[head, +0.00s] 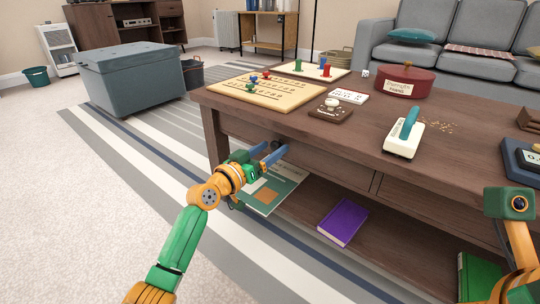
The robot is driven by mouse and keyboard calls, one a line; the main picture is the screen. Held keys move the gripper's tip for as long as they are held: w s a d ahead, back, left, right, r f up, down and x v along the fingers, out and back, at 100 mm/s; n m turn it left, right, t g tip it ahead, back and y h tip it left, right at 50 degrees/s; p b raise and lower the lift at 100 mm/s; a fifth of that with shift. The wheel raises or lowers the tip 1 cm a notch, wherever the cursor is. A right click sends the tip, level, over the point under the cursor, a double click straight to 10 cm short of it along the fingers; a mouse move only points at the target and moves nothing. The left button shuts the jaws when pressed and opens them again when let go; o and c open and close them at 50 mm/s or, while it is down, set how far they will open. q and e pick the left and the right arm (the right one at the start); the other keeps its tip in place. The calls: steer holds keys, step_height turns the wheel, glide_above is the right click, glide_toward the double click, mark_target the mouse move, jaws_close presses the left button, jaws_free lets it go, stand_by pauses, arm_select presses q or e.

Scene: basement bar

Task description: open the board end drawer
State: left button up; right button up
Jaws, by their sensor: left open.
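The brown wooden coffee table has a drawer (334,168) in its front, at the left end below the board games. Its front looks flush with the table, so the drawer appears closed. A dark round knob (277,144) shows on it, partly hidden by my gripper. My left gripper (274,152) is open, with its blue fingers at the knob, seemingly one on either side; I cannot tell whether they touch it. Part of my right arm shows at the right edge, but its fingers do not show.
A second drawer (425,203) lies to the right. The lower shelf holds a purple book (343,221).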

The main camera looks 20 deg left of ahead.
arm_select(q)
jaws_close()
stand_by(1.4)
